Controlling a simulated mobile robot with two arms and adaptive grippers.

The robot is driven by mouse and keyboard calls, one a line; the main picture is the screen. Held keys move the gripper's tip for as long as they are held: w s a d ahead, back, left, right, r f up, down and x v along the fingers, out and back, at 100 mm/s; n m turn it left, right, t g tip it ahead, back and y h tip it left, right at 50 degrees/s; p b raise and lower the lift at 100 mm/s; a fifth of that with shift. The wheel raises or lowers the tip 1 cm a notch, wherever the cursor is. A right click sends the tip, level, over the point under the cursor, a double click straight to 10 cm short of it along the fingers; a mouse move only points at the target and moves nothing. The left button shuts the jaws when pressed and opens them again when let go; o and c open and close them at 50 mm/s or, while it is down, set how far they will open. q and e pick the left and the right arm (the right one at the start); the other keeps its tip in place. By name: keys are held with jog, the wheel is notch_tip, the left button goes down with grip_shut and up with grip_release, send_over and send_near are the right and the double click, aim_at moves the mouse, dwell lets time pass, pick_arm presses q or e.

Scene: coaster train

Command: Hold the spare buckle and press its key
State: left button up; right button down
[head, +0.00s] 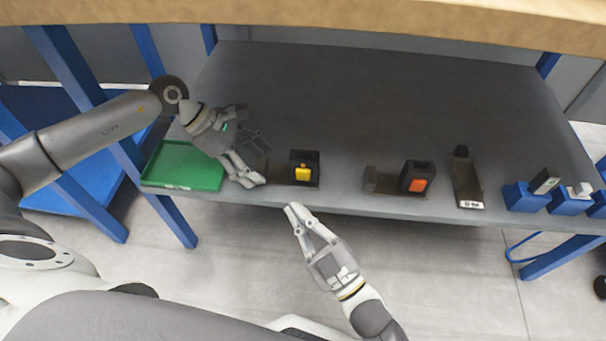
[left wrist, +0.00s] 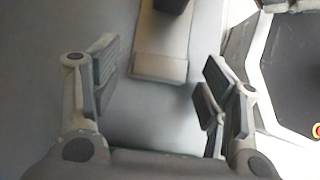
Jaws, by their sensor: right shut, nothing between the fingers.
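A black buckle with a yellow key (head: 303,172) stands on a dark base plate near the table's front edge. Another black buckle with an orange-red key (head: 418,178) stands further right on a similar plate. I cannot tell from a label which is the spare. My left gripper (head: 261,165) is open and empty, just left of the yellow-key buckle. In the left wrist view, a flat plate (left wrist: 160,66) and the bottom of a black block (left wrist: 172,4) show beyond the open fingers (left wrist: 158,88). My right gripper (head: 294,211) is shut and empty, in front of the table edge below that buckle.
A green tray (head: 182,166) lies at the table's left, beside my left gripper. A dark upright part on a plate (head: 464,180) and blue blocks (head: 522,197) stand to the right. The back of the grey table (head: 390,95) is clear.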

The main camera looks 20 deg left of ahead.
pick_arm(q)
jog(key=v, duration=0.7)
jog(key=shift+s+a, duration=0.1)
jog(key=shift+a, duration=0.05)
jog(key=shift+s, duration=0.3)
jog(key=s+d+b, duration=0.2)
jog(key=s+d, duration=0.1)
jog(key=s, duration=1)
jog(key=shift+r, duration=0.2)
jog(key=shift+w+d, duration=0.1)
